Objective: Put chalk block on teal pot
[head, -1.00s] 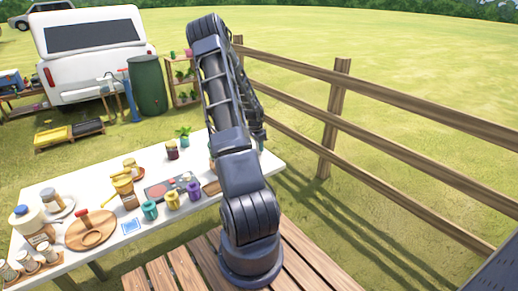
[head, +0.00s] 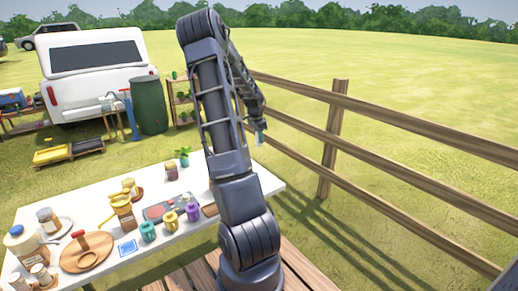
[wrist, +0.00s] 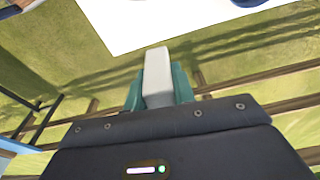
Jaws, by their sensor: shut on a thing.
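My gripper (wrist: 158,85) is shut on a pale grey-white chalk block (wrist: 157,70), which stands out between its teal fingers in the wrist view. In the head view my gripper (head: 260,133) hangs at the far right, past the table's far edge, with the block too small to make out clearly. A teal pot (head: 148,232) stands on the white table near its front edge, well to the left of my gripper. It is beside a yellow pot (head: 171,221) and a purple pot (head: 193,212).
A wooden fence (head: 332,140) runs along the right.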

